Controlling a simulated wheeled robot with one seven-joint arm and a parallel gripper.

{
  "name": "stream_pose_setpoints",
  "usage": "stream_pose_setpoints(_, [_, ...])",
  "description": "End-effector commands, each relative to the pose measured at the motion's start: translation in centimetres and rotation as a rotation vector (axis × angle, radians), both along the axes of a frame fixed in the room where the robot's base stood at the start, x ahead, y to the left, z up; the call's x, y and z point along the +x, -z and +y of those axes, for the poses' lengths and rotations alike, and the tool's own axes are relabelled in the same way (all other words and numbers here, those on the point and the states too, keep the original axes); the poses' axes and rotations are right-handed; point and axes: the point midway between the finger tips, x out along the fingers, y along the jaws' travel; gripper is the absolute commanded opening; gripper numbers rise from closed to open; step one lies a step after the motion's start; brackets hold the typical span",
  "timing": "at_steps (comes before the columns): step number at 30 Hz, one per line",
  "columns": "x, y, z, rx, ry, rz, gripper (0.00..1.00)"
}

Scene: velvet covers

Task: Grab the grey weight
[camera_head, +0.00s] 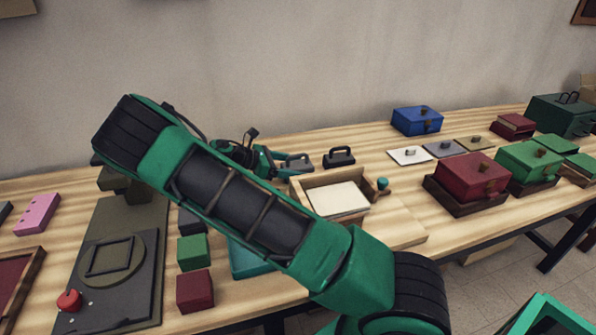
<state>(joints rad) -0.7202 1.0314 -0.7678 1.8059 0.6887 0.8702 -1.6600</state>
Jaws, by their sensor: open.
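The grey weight (299,164), a small block with a loop handle on top, stands on the wooden table near the back, just left of a black weight (339,158) of similar shape. My gripper (279,164), green and dark, is open at the left side of the grey weight. Its fingertips are small in the picture, and I cannot tell whether they touch the weight or reach around its handle. My green and black arm crosses the foreground and hides part of the table.
A wooden box with a pale panel (338,198) stands in front of the weights. White, grey and brown knobbed plates (408,156) lie to the right, near a blue box (416,121) and a red box (467,178). Green and dark red cubes (194,252) stand front left.

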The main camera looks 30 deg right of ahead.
Motion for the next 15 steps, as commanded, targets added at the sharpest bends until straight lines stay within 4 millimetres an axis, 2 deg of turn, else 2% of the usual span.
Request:
stream_pose_setpoints(8, [-0.16,0.20,-0.44,0.000,0.000,0.000,0.69])
stream_pose_setpoints(9, [-0.15,0.20,-0.43,0.000,0.000,0.000,0.66])
stream_pose_setpoints(15, [-0.15,0.19,-0.43,0.000,0.000,0.000,0.19])
